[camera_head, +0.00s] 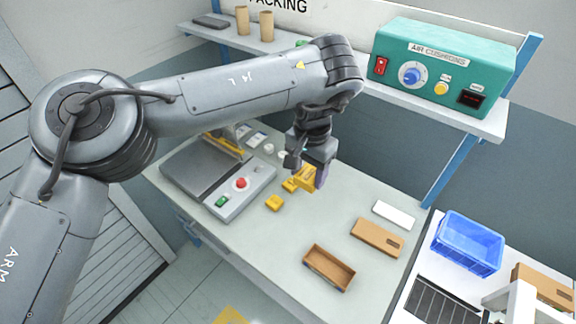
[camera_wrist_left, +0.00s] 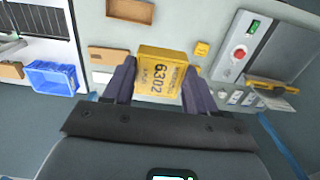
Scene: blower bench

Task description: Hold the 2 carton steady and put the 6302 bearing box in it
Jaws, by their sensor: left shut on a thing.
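The yellow 6302 bearing box (camera_wrist_left: 160,74) is between the fingers of my left gripper (camera_wrist_left: 156,88), its printed label facing the wrist camera. In the head view my left gripper (camera_head: 309,172) is shut on this yellow box (camera_head: 305,181), partly hiding it, over the middle of the bench; I cannot tell how far it is off the surface. An open, empty-looking brown carton (camera_head: 330,268) stands near the bench's front edge, apart from the gripper; no number is readable on it. It also shows at the top of the left wrist view (camera_wrist_left: 131,10). My right gripper is not seen.
A flat brown box (camera_head: 377,238) and a white box (camera_head: 393,215) lie right of the gripper. A sealing machine (camera_head: 240,190) stands behind left. A blue crate (camera_head: 468,243) is right. Bench between gripper and carton is clear.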

